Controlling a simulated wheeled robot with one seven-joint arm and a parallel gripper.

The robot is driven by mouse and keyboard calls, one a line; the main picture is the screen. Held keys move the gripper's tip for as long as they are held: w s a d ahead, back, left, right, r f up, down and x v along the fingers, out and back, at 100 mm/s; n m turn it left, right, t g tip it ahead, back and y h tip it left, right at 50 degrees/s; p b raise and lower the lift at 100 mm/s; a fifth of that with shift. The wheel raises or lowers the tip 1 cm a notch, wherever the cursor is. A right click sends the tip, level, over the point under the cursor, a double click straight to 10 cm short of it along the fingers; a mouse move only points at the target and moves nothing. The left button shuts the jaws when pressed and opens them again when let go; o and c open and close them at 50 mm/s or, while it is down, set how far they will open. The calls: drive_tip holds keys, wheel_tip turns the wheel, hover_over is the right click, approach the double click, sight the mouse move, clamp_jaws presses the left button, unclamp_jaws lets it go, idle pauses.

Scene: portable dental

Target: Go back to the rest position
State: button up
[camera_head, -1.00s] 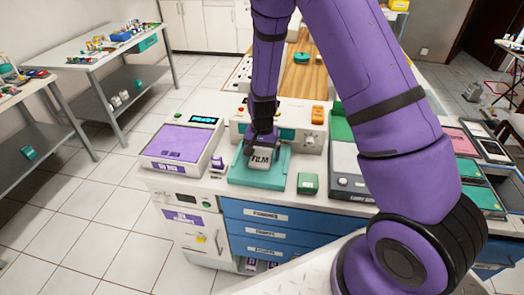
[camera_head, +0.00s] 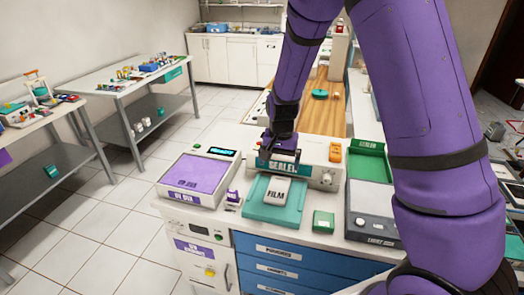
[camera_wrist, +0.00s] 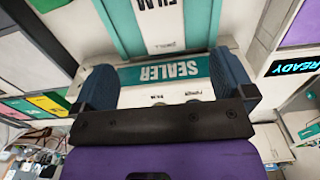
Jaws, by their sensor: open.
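My gripper (camera_head: 280,150) is in front of the sealer (camera_head: 325,165), a cream box with a teal label, and overlaps its top in the head view. In the wrist view my gripper (camera_wrist: 165,95) has its two dark fingers wide apart with nothing between them. The sealer's label (camera_wrist: 180,70) shows upside down beyond them. The white film packet (camera_head: 276,191) lies on the teal tray (camera_head: 262,212) in front of the sealer, apart from my gripper. My purple arm covers the right part of the head view.
A purple-topped device (camera_head: 200,175) with a lit display stands left of the tray. A small green box (camera_head: 324,221) and a grey device (camera_head: 368,212) stand to the right. A green bin (camera_head: 368,162) is behind. Metal tables (camera_head: 125,85) stand at the far left. Tiled floor (camera_head: 95,215) is clear.

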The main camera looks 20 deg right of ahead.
drive_tip(key=s+d+r+n+t, duration=0.1)
drive_tip(key=s+r, duration=0.3)
drive_tip(key=r, duration=0.3)
drive_tip(key=s+r+n+t+y, duration=0.1)
drive_tip(key=s+r, duration=0.2)
drive_tip(key=r, duration=0.4)
drive_tip(key=s+d+r+n, duration=0.1)
drive_tip(key=s+r, duration=0.3)
drive_tip(key=r, duration=0.2)
drive_tip(key=s+d+r+n+t, duration=0.1)
drive_tip(key=s+r, duration=0.3)
drive_tip(key=s, duration=0.4)
drive_tip(key=s+d+r+n+t+h, duration=0.1)
drive_tip(key=s+r+n+t, duration=0.1)
drive_tip(key=s+r, duration=0.3)
drive_tip(key=s, duration=0.4)
drive_tip(key=shift+s+d+n, duration=0.25)
drive_tip(key=shift+s+n, duration=0.05)
drive_tip(key=shift+n, duration=0.1)
